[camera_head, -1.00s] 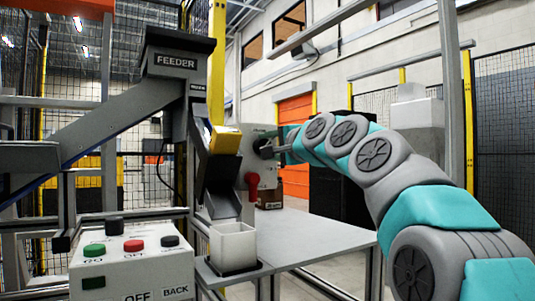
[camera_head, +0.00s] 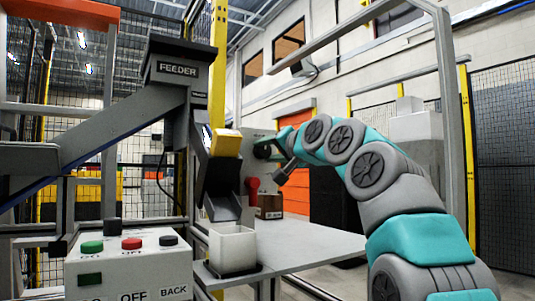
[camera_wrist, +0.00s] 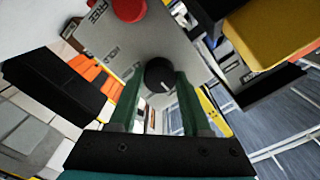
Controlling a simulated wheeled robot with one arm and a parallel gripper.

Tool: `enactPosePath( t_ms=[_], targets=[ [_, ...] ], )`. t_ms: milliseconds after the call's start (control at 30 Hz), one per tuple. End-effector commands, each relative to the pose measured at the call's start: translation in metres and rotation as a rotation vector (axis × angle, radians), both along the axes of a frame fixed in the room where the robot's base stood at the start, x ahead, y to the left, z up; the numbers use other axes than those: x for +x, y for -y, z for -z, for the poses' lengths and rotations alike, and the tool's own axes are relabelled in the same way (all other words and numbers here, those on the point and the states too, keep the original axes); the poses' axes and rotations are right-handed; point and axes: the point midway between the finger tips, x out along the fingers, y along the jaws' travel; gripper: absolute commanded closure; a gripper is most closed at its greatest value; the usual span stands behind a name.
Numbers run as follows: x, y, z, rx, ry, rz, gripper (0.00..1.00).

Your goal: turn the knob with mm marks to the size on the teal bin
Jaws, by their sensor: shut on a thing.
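A round black knob (camera_wrist: 159,73) with a pale pointer line stands on a grey panel (camera_wrist: 110,48) in the wrist view. My gripper (camera_wrist: 158,80) is shut on it, with one green finger on each side. In the head view my gripper (camera_head: 272,150) is at the panel's face, and the knob is largely hidden by it. Any mm marks around the knob are too small or blurred to read. I see no teal bin in either current view, so its size cannot be read.
A red handle (camera_head: 252,185) is on the panel below the knob. A yellow-topped chute (camera_head: 226,143) from the feeder (camera_head: 177,68) ends above a white bin (camera_head: 232,250). A brown box (camera_head: 270,206) stands on the grey table (camera_head: 300,238). A button box (camera_head: 130,270) is at front left.

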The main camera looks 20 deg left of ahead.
Motion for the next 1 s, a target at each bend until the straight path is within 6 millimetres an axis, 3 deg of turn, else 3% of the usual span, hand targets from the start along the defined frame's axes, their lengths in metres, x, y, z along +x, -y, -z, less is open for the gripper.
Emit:
enactPosePath(
  t_ms=[500,533,767,1000],
  targets=[
    [0.0002,-0.0013,0.0023,-0.015,0.010,-0.001,1.00],
    [0.0003,-0.0012,0.0023,-0.015,0.011,-0.001,0.48],
    [0.0002,-0.0006,0.0013,-0.013,0.012,-0.001,0.23],
    [-0.0001,-0.0003,0.0007,-0.012,0.012,0.000,0.22]
  ],
)
